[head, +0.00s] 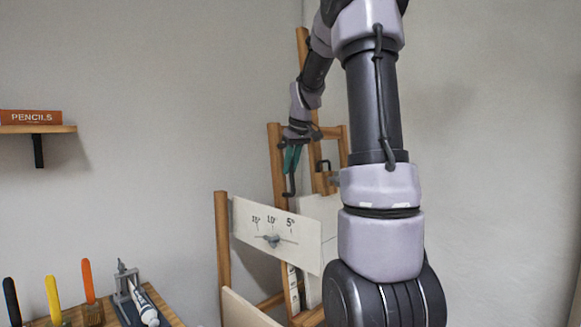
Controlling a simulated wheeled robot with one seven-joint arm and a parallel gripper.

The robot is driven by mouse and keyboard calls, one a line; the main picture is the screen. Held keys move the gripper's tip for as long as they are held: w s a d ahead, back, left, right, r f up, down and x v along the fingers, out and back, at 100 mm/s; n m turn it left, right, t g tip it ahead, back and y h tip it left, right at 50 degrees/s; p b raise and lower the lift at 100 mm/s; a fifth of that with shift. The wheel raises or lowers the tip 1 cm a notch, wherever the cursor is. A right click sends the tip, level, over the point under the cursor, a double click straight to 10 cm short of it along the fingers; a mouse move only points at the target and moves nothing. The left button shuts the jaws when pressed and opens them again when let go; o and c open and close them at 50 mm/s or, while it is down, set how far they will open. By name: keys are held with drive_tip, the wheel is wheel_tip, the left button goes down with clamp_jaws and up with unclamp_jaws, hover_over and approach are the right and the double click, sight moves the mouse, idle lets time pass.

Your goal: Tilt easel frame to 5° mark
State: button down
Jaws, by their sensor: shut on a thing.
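The wooden easel frame (276,150) stands in the corner behind my arm, and my arm hides part of it. A pale scale board (300,255) in front of it carries the marks 15°, 10° and 5° from left to right. A grey knob (272,240) sits on the board below the 10° mark; I cannot tell which mark the frame's tilt reads. My gripper (291,168), with teal fingers, is shut at the frame's left upright, on what looks like a dark handle (287,190). The exact contact is too small to see.
A wooden table (172,318) at lower left holds several upright colored-handled tools (88,281) and a white tube on a grey stand (147,312). A shelf (48,129) with a pencils box (32,116) is on the left wall. A wooden post (222,240) stands left of the board.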

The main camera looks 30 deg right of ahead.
idle(0.8)
drive_tip(key=s+d, duration=0.2)
drive_tip(key=s, duration=0.4)
drive_tip(key=shift+r+t, duration=0.25)
drive_tip(key=shift+t, duration=0.05)
drive_tip(key=shift+w, duration=0.1)
drive_tip(key=c, duration=0.8)
unclamp_jaws()
drive_tip(key=v, duration=1)
drive_tip(key=shift+r, duration=0.35)
drive_tip(key=shift+d, duration=0.1)
